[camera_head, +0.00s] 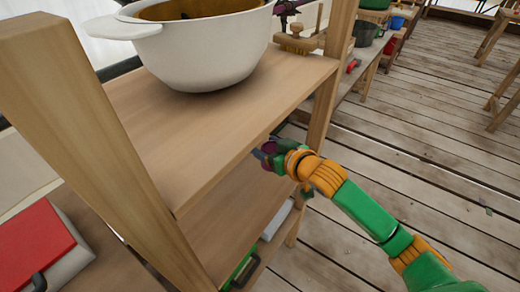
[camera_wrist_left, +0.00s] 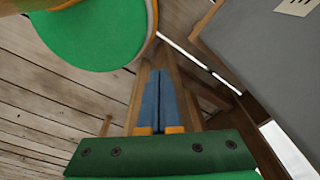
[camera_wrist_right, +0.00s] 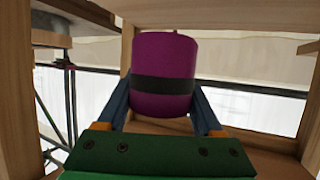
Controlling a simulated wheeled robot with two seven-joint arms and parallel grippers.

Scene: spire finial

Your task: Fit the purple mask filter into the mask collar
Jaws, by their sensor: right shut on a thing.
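The purple mask filter (camera_wrist_right: 164,60), a cylinder with a black band, stands between the fingers of my right gripper (camera_wrist_right: 160,100) in the right wrist view. The gripper is shut on it. In the head view my right gripper (camera_head: 264,155) reaches in at the shelf's side, just below the upper board; the filter (camera_head: 269,146) shows there only as a small purple patch. My left gripper (camera_wrist_left: 159,72) shows only in the left wrist view, its blue fingers together with nothing between them. I cannot make out the mask collar in any view.
A large white pot (camera_head: 205,48) stands on the wooden upper board (camera_head: 240,108), with a small wooden object (camera_head: 297,40) behind it. Shelf posts (camera_head: 85,125) frame the opening. A red-lidded box (camera_head: 35,245) is at lower left. Plank floor (camera_head: 430,120) is open at right.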

